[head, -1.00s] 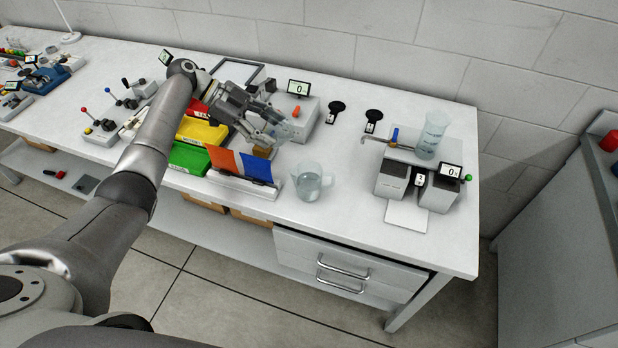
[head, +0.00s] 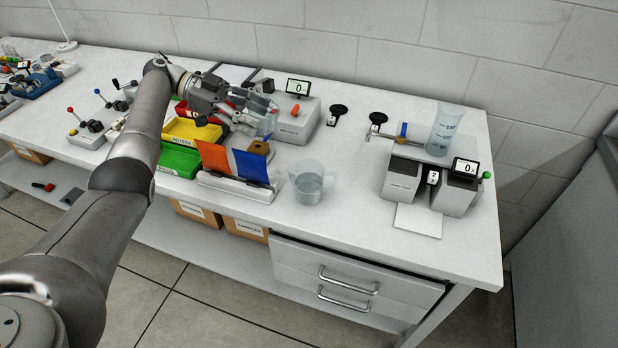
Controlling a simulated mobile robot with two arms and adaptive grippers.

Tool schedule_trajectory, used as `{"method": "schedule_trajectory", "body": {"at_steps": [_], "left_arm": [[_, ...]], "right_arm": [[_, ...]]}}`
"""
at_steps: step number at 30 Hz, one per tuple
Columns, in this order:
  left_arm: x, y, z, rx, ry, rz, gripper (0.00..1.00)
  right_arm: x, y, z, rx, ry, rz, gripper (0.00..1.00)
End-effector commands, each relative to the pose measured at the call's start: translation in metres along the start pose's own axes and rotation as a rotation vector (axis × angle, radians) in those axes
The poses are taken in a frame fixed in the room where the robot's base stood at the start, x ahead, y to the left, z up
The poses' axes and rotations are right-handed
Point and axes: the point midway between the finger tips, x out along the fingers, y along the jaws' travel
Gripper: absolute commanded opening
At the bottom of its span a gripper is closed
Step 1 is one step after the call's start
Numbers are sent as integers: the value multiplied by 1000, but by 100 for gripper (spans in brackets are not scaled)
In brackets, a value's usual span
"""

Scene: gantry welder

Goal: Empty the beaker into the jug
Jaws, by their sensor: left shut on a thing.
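Liquid shows in the jug's lower part. The beaker is apart from the jug. My right gripper is not in view.
A tall graduated vessel (head: 444,130) stands on a grey apparatus (head: 402,180) at the right. A grey box with a display (head: 293,122) is just right of the gripper. Yellow (head: 190,131) and green (head: 178,160) bins stand left. Bench space right of the jug is clear.

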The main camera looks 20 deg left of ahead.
Motion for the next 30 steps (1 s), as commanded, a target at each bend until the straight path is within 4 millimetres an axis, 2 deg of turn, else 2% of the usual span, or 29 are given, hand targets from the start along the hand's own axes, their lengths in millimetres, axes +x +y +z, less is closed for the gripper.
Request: {"method": "schedule_trajectory", "body": {"at_steps": [1, 12, 19, 30], "left_arm": [[0, -1, 4, -5, 18, -1, 29], [-12, -5, -6, -52, 132, 8, 29], [-17, -6, -11, -65, 164, 12, 29], [-18, -6, -13, -69, 170, 13, 29]], "right_arm": [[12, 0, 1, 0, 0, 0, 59], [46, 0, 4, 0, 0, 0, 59], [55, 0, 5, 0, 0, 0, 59], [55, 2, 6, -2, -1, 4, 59]]}}
